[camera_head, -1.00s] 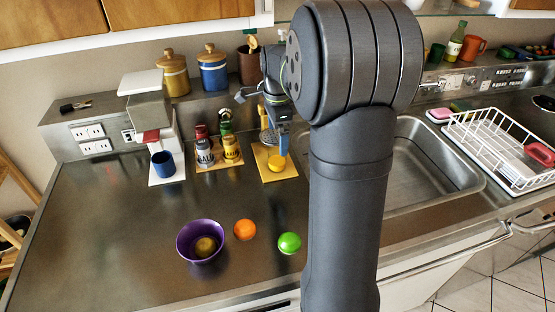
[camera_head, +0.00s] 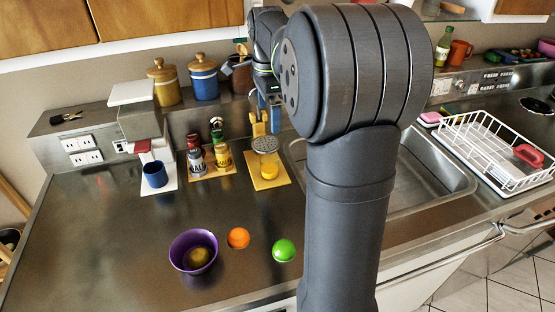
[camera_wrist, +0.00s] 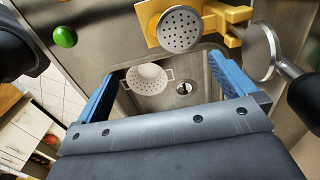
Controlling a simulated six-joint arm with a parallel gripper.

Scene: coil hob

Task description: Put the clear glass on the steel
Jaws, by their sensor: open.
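I cannot make out a clear glass in either view. The steel counter (camera_head: 120,230) stretches across the front, with bare metal at its left. My gripper (camera_head: 268,112) is partly hidden behind my arm, at the back near the yellow board. In the wrist view my gripper (camera_wrist: 166,68) has its blue fingers wide apart with nothing between them. Beyond them lies the sink with a white colander (camera_wrist: 147,78). A perforated metal disc (camera_wrist: 181,28) stands at the yellow board (camera_wrist: 150,22), just past the fingers.
A purple bowl (camera_head: 193,250), an orange (camera_head: 238,238) and a green fruit (camera_head: 284,250) sit at the front. A blue mug (camera_head: 155,174) and spice shakers (camera_head: 222,158) stand behind. The sink (camera_head: 425,170) and white dish rack (camera_head: 490,150) are at right.

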